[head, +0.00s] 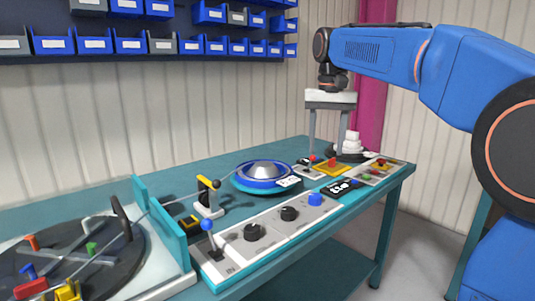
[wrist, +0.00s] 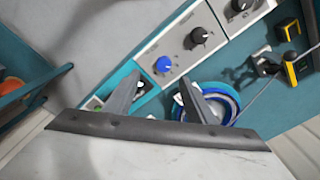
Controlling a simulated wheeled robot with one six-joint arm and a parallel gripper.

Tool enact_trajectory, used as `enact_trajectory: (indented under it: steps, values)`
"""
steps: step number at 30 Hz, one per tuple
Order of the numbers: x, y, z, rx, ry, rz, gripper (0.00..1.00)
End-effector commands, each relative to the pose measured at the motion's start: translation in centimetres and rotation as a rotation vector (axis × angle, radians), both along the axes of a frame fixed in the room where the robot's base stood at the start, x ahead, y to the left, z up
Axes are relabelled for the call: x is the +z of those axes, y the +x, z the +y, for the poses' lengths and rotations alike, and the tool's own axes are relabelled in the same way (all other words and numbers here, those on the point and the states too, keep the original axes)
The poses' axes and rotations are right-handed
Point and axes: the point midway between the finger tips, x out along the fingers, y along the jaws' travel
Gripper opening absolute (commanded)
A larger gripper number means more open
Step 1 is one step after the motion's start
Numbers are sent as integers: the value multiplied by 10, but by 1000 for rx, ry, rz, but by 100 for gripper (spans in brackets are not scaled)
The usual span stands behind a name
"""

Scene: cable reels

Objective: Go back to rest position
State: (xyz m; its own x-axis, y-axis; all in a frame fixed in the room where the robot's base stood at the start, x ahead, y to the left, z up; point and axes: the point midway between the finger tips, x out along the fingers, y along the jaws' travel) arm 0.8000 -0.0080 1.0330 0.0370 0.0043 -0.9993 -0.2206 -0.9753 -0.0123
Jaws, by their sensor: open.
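My gripper (head: 327,146) hangs from my blue arm at the upper right of the head view. Its two grey fingers point down and stand apart, with nothing held between them. It is above the far end of the teal bench (head: 235,205). In the wrist view the open fingers (wrist: 158,82) show over the bench edge. A blue reel with a silver cone (head: 265,173) lies on the bench, left of and nearer than the gripper; in the wrist view the reel (wrist: 232,98) is partly hidden behind the right finger.
A dark turntable (head: 125,255) with coloured pegs is at left. A white stacked piece (head: 351,143) stands near the gripper. Wall bins (head: 130,45) hang behind.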

Motion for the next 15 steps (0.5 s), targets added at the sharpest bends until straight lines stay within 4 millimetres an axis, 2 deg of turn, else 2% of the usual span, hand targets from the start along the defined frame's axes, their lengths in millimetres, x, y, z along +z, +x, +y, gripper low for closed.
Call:
enact_trajectory:
  steps: [1,8,15]
  values:
    - [-3,-15,-4,7,1,-16,50]
    - [-35,-75,-21,49,3,-85,50]
    - [-79,-138,-36,93,-3,-160,50]
